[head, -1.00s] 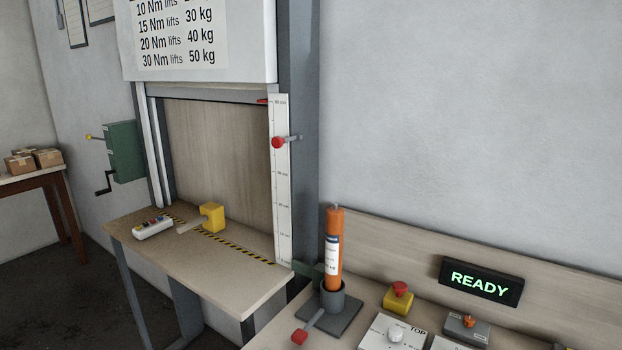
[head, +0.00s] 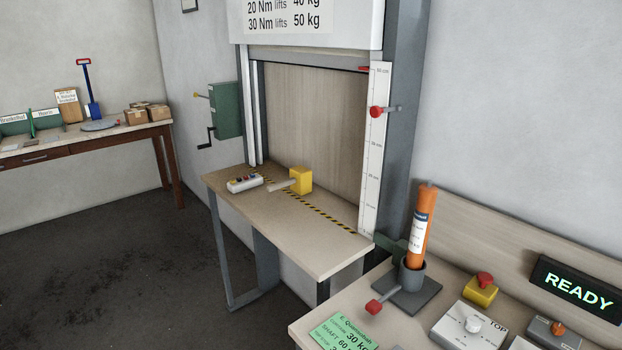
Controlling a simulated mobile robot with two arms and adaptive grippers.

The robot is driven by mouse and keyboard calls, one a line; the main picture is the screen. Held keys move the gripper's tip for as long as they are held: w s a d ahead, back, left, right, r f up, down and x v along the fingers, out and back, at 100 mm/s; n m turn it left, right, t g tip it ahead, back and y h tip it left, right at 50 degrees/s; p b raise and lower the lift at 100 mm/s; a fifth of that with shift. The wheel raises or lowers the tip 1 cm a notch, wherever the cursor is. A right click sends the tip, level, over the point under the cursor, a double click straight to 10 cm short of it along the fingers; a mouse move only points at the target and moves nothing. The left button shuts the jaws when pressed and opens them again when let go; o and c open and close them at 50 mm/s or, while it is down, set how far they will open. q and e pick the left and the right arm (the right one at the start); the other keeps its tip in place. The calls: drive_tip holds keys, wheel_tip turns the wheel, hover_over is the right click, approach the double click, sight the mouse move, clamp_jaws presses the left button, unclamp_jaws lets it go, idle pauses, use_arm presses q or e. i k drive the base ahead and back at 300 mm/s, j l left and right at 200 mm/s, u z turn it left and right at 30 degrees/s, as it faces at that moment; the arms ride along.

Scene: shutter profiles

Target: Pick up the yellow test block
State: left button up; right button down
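The yellow test block (head: 301,180) sits on the light wooden table (head: 285,229) in front of the shutter opening. It is a yellow cube with a pale bar-like handle (head: 280,187) reaching out to its left. It rests beside the yellow-and-black striped line. Neither of my grippers shows in the head view.
A white control box (head: 244,183) with coloured buttons lies left of the block. An orange cylinder (head: 419,230) stands in a grey holder on the right bench, near a red-knobbed lever (head: 374,306). A brown table (head: 88,142) stands far left. The dark floor between is clear.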

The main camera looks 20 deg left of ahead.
sight(301, 180)
drive_tip(key=i+j, duration=0.15)
drive_tip(key=j, duration=0.15)
drive_tip(key=i+j+z, duration=0.1)
drive_tip(key=j, duration=0.25)
drive_tip(key=i+j, duration=0.2)
drive_tip(key=j, duration=0.15)
drive_tip(key=i+j+z, duration=0.1)
drive_tip(key=j, duration=0.2)
drive_tip(key=i, duration=0.05)
